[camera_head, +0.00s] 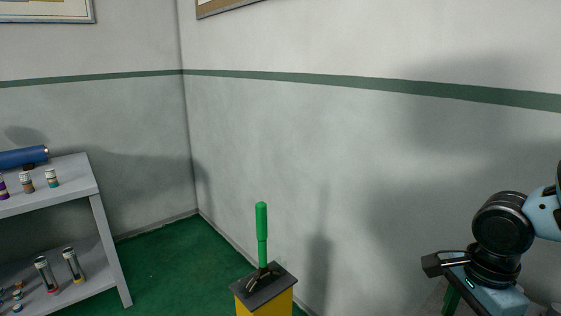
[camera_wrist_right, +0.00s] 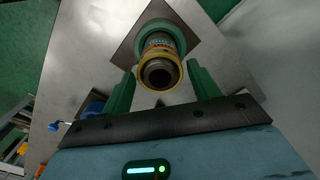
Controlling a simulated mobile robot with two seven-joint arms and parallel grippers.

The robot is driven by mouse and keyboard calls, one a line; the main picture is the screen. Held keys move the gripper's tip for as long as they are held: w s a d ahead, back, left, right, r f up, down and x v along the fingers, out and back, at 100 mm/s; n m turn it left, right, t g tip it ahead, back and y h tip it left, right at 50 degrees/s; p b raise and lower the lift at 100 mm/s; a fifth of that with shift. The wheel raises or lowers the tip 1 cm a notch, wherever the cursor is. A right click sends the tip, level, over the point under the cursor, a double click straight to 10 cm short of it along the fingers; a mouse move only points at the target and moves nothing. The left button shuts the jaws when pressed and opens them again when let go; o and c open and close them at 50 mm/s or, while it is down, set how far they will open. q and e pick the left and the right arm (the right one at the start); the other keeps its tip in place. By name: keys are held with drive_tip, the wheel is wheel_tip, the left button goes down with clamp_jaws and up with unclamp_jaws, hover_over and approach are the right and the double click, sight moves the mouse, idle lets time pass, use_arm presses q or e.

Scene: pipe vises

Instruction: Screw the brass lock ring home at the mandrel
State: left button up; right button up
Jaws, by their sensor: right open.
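In the right wrist view, a dark hollow cylindrical end, apparently the mandrel (camera_wrist_right: 148,73), points toward the camera. A brass ring (camera_wrist_right: 161,52) sits around it, with orange markings just behind and a green collar (camera_wrist_right: 160,25) further back. My right gripper (camera_wrist_right: 160,82) is open, its two green fingers apart on either side of the mandrel end. I cannot tell how far the ring is screwed on. In the head view only part of my right gripper (camera_head: 451,299) shows at the lower right; the mandrel and ring are out of that view. My left gripper does not show.
A grey plate (camera_wrist_right: 90,60) lies behind the mandrel. In the head view a yellow post (camera_head: 264,303) with a dark top carries an upright green handle (camera_head: 262,235). A grey shelf (camera_head: 108,245) with small cylinders stands at left. Green floor (camera_head: 175,262) between them is clear.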

drive_tip(key=n, duration=0.5)
drive_tip(key=shift+n+p, duration=0.3)
drive_tip(key=n, duration=0.4)
drive_tip(key=shift+n, duration=0.4)
drive_tip(key=shift+c, duration=0.4)
clamp_jaws()
